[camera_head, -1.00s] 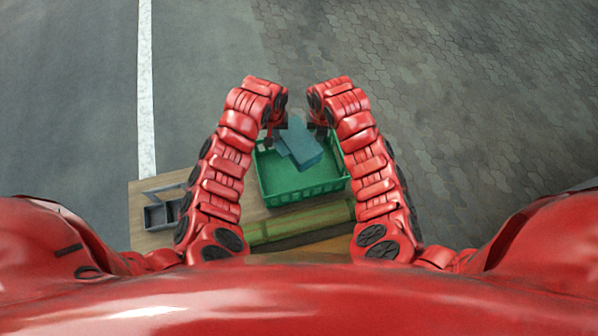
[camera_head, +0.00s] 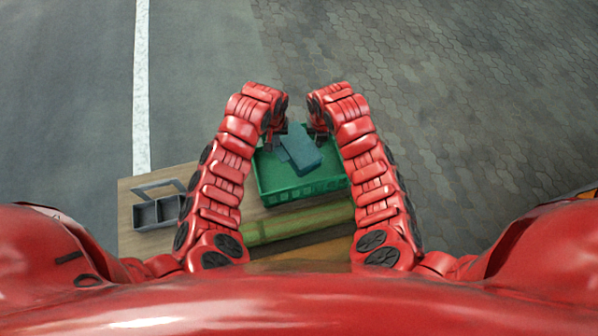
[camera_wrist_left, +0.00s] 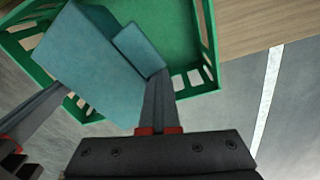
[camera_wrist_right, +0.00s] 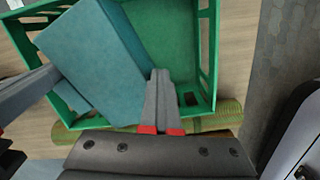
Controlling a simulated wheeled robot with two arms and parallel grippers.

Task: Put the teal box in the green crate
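The teal box (camera_head: 303,150) is tilted in the head view, over the green crate (camera_head: 300,190). My left gripper (camera_head: 274,140) is at its left and my right gripper (camera_head: 320,135) at its right. In the left wrist view the box (camera_wrist_left: 85,60) lies between my left fingers (camera_wrist_left: 159,100) and my other gripper's fingers. The right wrist view shows the box (camera_wrist_right: 90,60) likewise between the two grippers. Each gripper's own fingers look closed together, with the box outside them. The box's underside is hidden, so I cannot tell whether it touches the crate floor.
The crate stands on a wooden table (camera_head: 130,235). A grey divided tray (camera_head: 158,212) stands at the table's left. A green roll (camera_head: 298,221) lies in front of the crate, partly hidden by my arms. Grey paving surrounds the table.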

